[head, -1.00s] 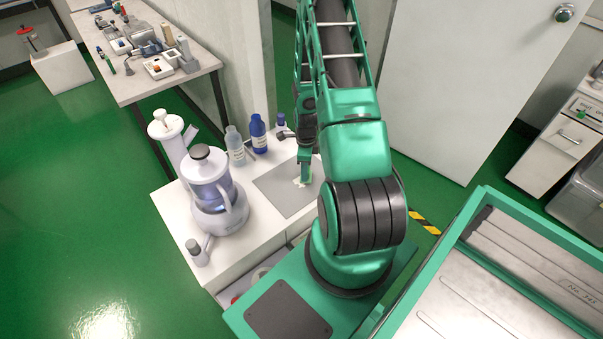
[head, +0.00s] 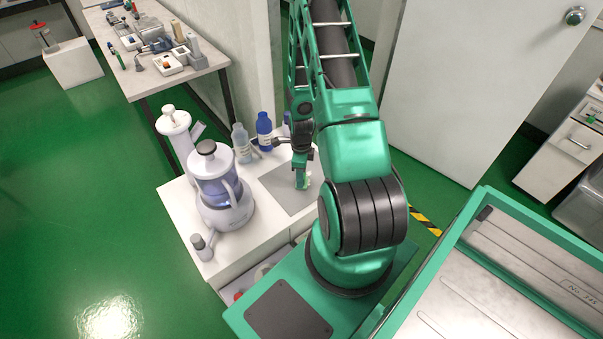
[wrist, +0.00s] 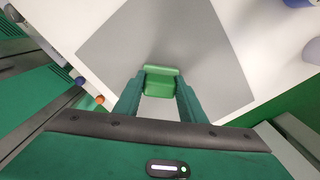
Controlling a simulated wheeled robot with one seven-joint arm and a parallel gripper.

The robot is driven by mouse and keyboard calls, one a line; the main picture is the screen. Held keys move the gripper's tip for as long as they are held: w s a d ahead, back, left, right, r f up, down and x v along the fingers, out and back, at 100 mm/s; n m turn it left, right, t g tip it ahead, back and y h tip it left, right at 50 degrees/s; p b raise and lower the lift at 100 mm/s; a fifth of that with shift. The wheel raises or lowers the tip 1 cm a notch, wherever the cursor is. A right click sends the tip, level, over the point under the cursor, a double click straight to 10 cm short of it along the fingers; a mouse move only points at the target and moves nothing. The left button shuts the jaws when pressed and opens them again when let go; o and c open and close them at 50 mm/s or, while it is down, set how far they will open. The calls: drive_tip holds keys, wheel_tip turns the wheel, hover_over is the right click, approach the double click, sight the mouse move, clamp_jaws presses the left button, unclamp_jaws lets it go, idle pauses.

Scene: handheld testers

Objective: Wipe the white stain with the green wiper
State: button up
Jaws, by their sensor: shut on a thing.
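My gripper (head: 301,180) is shut on the green wiper (wrist: 163,80), which sits between its fingertips in the wrist view. The wiper is over the grey mat (wrist: 160,35), close to the mat's near edge in that view. In the head view the gripper points down at the right part of the mat (head: 281,191). A small pale patch (head: 309,181) shows right beside the fingertips; I cannot tell if it is the white stain. No stain shows in the wrist view. I cannot tell whether the wiper touches the mat.
The mat lies on a white counter (head: 255,232). A blender-like machine (head: 222,200), a clear bottle (head: 242,143) and a blue bottle (head: 264,132) stand left of and behind it. A small grey-capped bottle (head: 201,247) stands at the front left corner.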

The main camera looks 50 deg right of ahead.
drive_tip(key=shift+a+r, duration=0.15)
drive_tip(key=shift+a, duration=0.2)
drive_tip(key=shift+a+f, duration=0.1)
drive_tip(key=shift+f, duration=0.1)
drive_tip(key=shift+d+r, duration=0.1)
drive_tip(key=shift+d, duration=0.35)
drive_tip(key=shift+d+r, duration=0.25)
drive_tip(key=shift+r, duration=0.1)
drive_tip(key=shift+s+d+f, duration=0.1)
drive_tip(key=shift+d+f, duration=0.05)
drive_tip(key=shift+d, duration=0.55)
drive_tip(key=shift+s+d+f, duration=0.15)
drive_tip(key=shift+d, duration=0.6)
drive_tip(key=shift+s+d+f, duration=0.1)
drive_tip(key=shift+d+f, duration=0.05)
drive_tip(key=shift+d, duration=0.55)
drive_tip(key=shift+d+r, duration=0.15)
drive_tip(key=shift+d, duration=0.2)
drive_tip(key=shift+s+d, duration=0.1)
drive_tip(key=shift+d, duration=0.3)
drive_tip(key=r, duration=0.3)
drive_tip(key=shift+d, duration=0.2)
drive_tip(key=shift+a+r, duration=0.15)
drive_tip(key=shift+r, duration=2.25)
